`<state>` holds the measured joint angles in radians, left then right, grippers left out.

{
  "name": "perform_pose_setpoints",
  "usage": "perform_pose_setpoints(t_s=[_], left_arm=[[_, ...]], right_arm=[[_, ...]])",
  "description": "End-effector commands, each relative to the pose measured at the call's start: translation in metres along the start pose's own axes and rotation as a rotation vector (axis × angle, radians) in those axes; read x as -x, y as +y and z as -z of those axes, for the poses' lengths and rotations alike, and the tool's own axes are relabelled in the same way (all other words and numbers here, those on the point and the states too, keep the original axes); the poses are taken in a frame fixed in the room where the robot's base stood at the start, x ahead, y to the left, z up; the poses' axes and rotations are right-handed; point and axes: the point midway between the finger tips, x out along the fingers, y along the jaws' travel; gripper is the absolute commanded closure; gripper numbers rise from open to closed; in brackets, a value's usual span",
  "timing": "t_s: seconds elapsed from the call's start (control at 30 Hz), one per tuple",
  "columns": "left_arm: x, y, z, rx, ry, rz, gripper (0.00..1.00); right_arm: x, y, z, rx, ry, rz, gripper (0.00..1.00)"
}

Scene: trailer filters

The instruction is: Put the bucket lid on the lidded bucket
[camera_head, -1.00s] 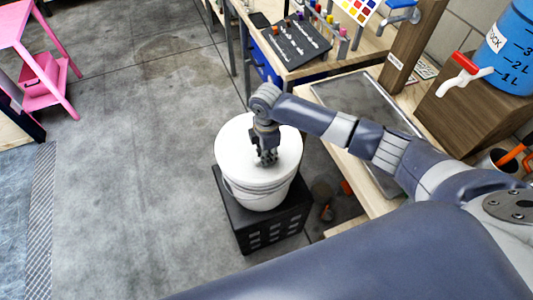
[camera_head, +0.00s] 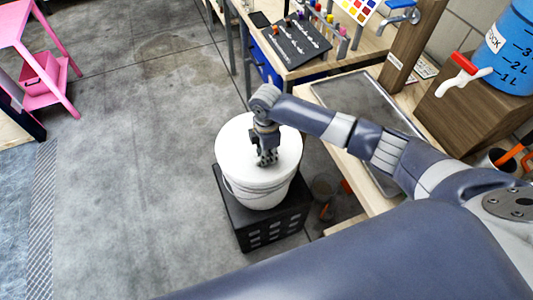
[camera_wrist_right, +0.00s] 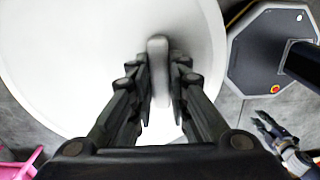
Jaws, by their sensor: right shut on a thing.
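The white bucket (camera_head: 258,193) stands upright on a black crate. The round white bucket lid (camera_head: 237,150) lies over its top and covers the opening; I cannot tell whether it is pressed fully down. My right gripper (camera_head: 267,160) points down at the middle of the lid. In the right wrist view, my right gripper (camera_wrist_right: 160,95) is shut on the lid's raised grip (camera_wrist_right: 158,72), with the lid (camera_wrist_right: 60,60) spread out beyond the fingers. My left gripper (camera_wrist_right: 268,128) shows small at the lower right of that view, its jaw state unclear.
The black crate (camera_head: 260,235) stands on the concrete floor beside the workbench (camera_head: 345,165). A blue water container (camera_head: 510,45) with a red-and-white tap sits on a wooden block at right. A pink stand (camera_head: 45,80) is at far left. The floor left of the bucket is clear.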

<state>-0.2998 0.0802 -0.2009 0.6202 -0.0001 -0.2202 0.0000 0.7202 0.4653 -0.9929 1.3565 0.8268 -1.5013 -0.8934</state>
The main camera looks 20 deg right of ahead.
Motion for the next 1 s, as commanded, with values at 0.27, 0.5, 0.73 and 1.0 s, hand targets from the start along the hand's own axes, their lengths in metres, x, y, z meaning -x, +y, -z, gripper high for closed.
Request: perform_pose_setpoints(t_s=[0.27,0.5,0.73,1.0], left_arm=[[-0.0008,0.0002,-0.0001,0.0,0.0,0.0,0.71],[-0.0013,0.0002,-0.0001,0.001,0.0,0.0,0.71],[-0.0012,0.0001,-0.0001,0.001,0.0,0.0,0.71],[-0.0009,0.0001,0.0,0.001,0.0,0.0,0.71]], right_arm=[[-0.0051,0.0,0.0004,0.0,0.0,0.0,1.0],[-0.0092,0.0,0.0002,0.0,0.0,0.0,1.0],[-0.0095,0.0001,0.0001,0.0,0.0,0.0,1.0],[-0.0099,0.0001,0.0001,0.0,0.0,0.0,1.0]])
